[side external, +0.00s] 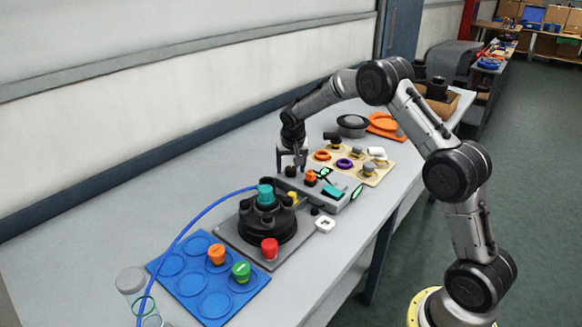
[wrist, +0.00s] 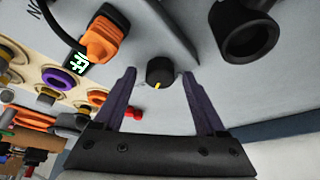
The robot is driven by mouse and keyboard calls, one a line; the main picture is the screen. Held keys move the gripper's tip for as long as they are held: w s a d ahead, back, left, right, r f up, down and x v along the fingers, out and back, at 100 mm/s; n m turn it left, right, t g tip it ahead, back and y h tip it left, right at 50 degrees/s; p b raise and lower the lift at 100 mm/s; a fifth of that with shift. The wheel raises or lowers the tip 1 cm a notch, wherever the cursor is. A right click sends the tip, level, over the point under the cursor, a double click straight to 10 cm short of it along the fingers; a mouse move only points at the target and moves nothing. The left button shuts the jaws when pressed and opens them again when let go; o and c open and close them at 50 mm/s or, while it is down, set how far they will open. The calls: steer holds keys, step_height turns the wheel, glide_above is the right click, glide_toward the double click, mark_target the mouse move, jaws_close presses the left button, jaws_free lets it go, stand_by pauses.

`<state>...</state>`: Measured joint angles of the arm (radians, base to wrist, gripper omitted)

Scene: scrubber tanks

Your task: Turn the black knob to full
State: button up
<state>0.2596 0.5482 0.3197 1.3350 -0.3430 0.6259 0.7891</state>
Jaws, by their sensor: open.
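The black knob (wrist: 160,72) is round with a yellow pointer mark. In the wrist view it sits on the grey panel (wrist: 190,105) between my fingertips, its yellow mark towards the bottom of the picture. My gripper (wrist: 162,76) is open, with one purple finger on each side of the knob and a gap on both sides. In the side external view my gripper (side external: 291,158) points down at the left end of the grey control box (side external: 325,200).
An orange plug (wrist: 100,40) with a black cable and a lit green display (wrist: 79,56) are beside the knob. A black round socket (wrist: 248,38) is on the other side. A black tank with a teal cap (side external: 265,194) stands close to my gripper. A beige board (side external: 375,178) lies beyond.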

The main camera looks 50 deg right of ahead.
steer(key=v, duration=1.4)
steer(key=shift+f, duration=0.15)
steer(key=s+a+r+t, duration=0.2)
steer(key=s+a+r, duration=0.15)
steer(key=r, duration=0.55)
steer(key=s+a+r+n+t, duration=0.1)
steer(key=s+a+r, duration=0.2)
steer(key=s, duration=0.2)
steer(key=s+a+r+n, duration=0.1)
steer(key=s+a+r, duration=0.15)
steer(key=s, duration=0.25)
steer(key=s+a+f+n+y, duration=0.1)
steer(key=s+a+f+n, duration=0.1)
steer(key=s, duration=0.5)
steer(key=s+a+f+n+y, duration=0.1)
steer(key=s+a+f+n, duration=0.1)
steer(key=s+f, duration=0.3)
steer(key=s+a+f+n+y, duration=0.1)
steer(key=s+a+f+n, duration=0.1)
steer(key=s, duration=0.7)
steer(key=shift+s+f+n, duration=0.2)
steer(key=shift+f+n, duration=0.4)
steer(key=shift+f, duration=0.1)
